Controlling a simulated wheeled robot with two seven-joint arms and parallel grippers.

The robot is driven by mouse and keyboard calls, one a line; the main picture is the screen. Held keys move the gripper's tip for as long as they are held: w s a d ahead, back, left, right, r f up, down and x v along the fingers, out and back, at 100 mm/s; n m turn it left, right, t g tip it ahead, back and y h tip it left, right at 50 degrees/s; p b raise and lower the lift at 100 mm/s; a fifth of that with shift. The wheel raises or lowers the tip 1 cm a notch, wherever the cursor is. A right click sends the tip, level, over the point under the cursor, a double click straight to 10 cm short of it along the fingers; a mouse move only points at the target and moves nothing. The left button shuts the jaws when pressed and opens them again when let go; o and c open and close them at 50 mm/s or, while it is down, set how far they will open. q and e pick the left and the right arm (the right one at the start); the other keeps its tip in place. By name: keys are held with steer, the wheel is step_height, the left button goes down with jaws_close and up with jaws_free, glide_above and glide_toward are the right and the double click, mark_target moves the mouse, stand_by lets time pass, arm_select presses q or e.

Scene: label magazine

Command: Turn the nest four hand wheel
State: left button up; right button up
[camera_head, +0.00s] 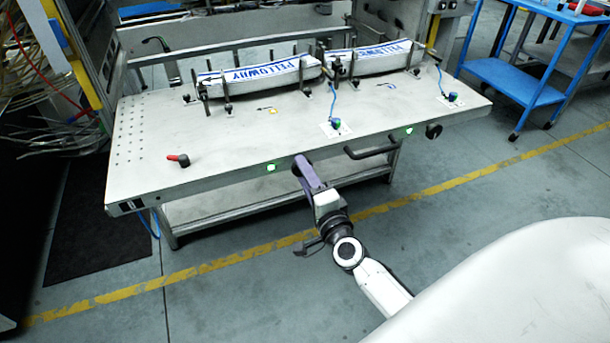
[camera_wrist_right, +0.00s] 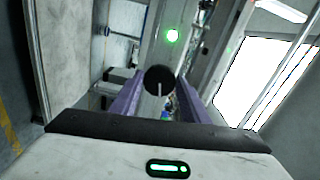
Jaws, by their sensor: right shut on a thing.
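My right gripper (camera_head: 305,168) reaches to the front edge of the grey bench from below right. Its purple fingers are shut on a dark round hand wheel, which they mostly hide in the head view. In the right wrist view the black round hand wheel (camera_wrist_right: 160,78) sits between the two fingers of the gripper (camera_wrist_right: 160,92). No nest number is readable on it. Another dark hand wheel (camera_head: 433,131) is on the front edge farther right, apart from the gripper. My left gripper is not in view.
The bench (camera_head: 230,145) carries two white label stacks (camera_head: 265,71) (camera_head: 370,59) between dark posts. Green lights (camera_head: 271,168) (camera_head: 408,131) and a black bar handle (camera_head: 371,150) are on its front. A red-handled lever (camera_head: 178,160) is at left. A blue cart (camera_head: 515,80) stands right.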

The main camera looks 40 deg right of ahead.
steer(key=shift+m, duration=0.7)
steer(key=o, duration=1.1)
steer(key=shift+c, duration=0.2)
steer(key=v, duration=1)
steer(key=shift+s+b, duration=0.2)
steer(key=shift+b, duration=0.1)
